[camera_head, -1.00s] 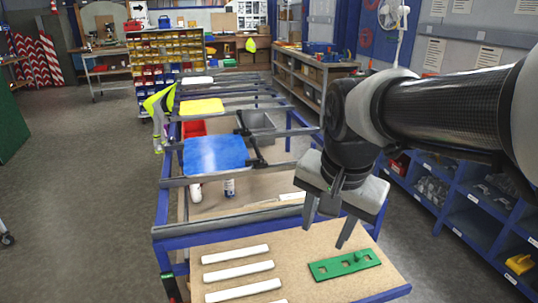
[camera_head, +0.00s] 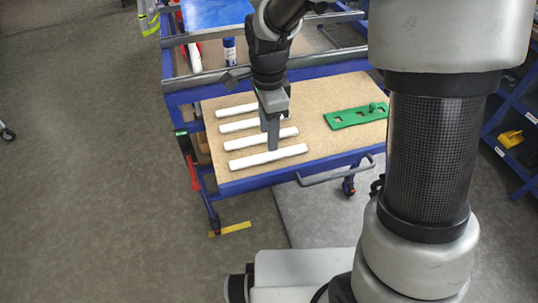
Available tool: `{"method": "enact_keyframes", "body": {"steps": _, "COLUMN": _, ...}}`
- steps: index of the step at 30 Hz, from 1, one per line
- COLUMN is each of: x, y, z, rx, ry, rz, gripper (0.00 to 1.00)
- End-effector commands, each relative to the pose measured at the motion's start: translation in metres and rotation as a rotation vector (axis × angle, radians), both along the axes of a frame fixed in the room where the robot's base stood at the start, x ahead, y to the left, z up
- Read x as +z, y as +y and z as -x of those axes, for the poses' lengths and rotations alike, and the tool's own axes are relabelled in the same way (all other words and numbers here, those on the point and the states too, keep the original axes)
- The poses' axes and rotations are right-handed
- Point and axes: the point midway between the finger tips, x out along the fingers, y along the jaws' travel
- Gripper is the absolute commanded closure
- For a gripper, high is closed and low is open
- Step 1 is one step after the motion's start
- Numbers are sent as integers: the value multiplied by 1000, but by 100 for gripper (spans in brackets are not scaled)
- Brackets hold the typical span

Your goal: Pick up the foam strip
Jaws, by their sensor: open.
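Several white foam strips lie roughly parallel on the tan board of the blue-framed cart: the nearest strip (camera_head: 268,157), the one behind it (camera_head: 260,139), a third (camera_head: 236,126) and the farthest (camera_head: 236,111). My gripper (camera_head: 270,140) points down over the strips, its fingers seen nearly edge-on and in front of the middle strips. The fingers hide parts of those strips. I cannot tell the exact height of the fingertips above them. The jaws are open, and no strip is seen lifted.
A green plate with holes and a peg (camera_head: 352,117) lies on the board's right side. The tan board (camera_head: 310,95) is bare between it and the strips. A blue sign (camera_head: 215,14) and a blue-capped bottle (camera_head: 229,50) are behind. A handle (camera_head: 335,172) sticks out in front.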

Motion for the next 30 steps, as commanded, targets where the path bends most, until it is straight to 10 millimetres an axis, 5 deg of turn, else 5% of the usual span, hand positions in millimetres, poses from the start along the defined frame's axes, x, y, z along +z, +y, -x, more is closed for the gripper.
{"method": "enact_keyframes", "body": {"steps": 19, "x": -69, "y": 4, "z": 2, "rx": 2, "ry": 2, "rz": 2, "gripper": 56}}
{"method": "enact_keyframes", "body": {"steps": 27, "x": -73, "y": 4, "z": 1, "rx": 2, "ry": -1, "rz": 0, "gripper": 56}}
{"method": "enact_keyframes", "body": {"steps": 30, "x": -73, "y": 4, "z": 1, "rx": 2, "ry": -1, "rz": 0, "gripper": 73}}
